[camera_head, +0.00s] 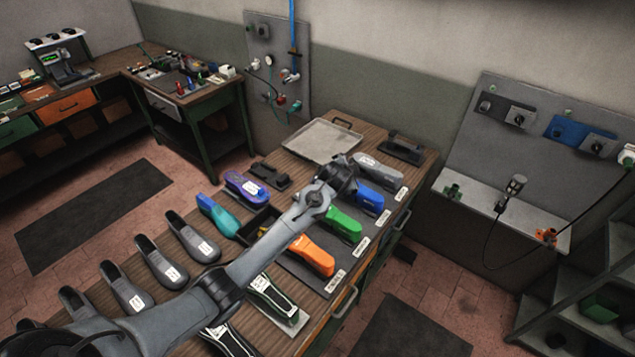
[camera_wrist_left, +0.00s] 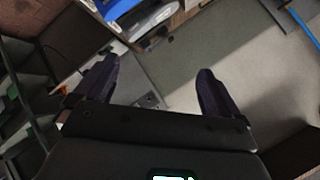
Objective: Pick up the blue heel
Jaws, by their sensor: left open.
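The blue heel (camera_head: 368,198) lies on the workbench in a row with labels, between a green heel (camera_head: 342,223) and a grey heel (camera_head: 380,168). My left arm reaches across the bench from the lower left. My left gripper (camera_head: 345,170) is just beyond the blue heel's left end in the head view and hides part of that end. In the left wrist view, the gripper (camera_wrist_left: 155,68) is open with nothing between its fingers. A blue piece, apparently the heel (camera_wrist_left: 120,8), shows at the top edge there, outside the fingers. My right gripper is not in view.
An orange heel (camera_head: 312,256) lies nearer in the row. A metal tray (camera_head: 322,140) and a black holder (camera_head: 402,149) are at the bench's far end. Purple (camera_head: 246,187) and teal (camera_head: 217,214) pieces and several grey forms lie on the left side.

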